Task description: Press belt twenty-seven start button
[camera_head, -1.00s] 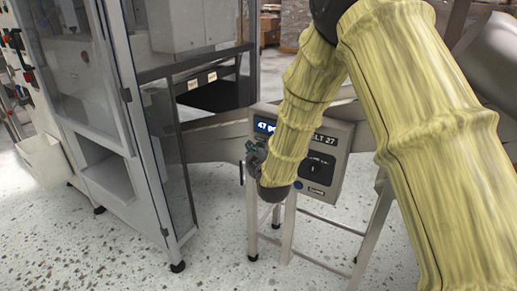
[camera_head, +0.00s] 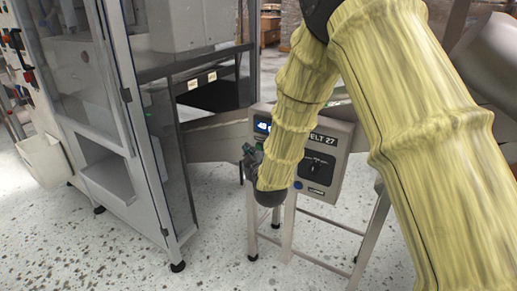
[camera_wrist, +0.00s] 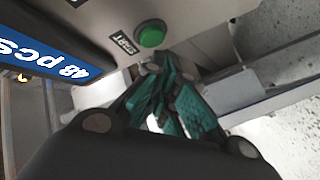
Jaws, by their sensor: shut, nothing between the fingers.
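The grey control panel marked BELT 27 (camera_head: 338,146) stands on legs in front of a conveyor in the head view. My arm hides part of its face. In the wrist view a round green button (camera_wrist: 151,35) sits beside a black START label (camera_wrist: 125,44). The blue display (camera_wrist: 45,52) reads 48 pcs. My gripper (camera_wrist: 155,70) is shut and empty, its teal-padded fingers just below the green button in the picture. A small gap shows between them there; depth is hard to judge. In the head view my gripper (camera_head: 250,157) is at the panel's left edge, and the green button is hidden.
A black rotary switch (camera_head: 315,167) and a small blue button (camera_head: 298,185) are on the panel. A tall glazed machine cabinet (camera_head: 120,110) stands to the left, with a white bin (camera_head: 45,160) beside it. Speckled floor in front is clear.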

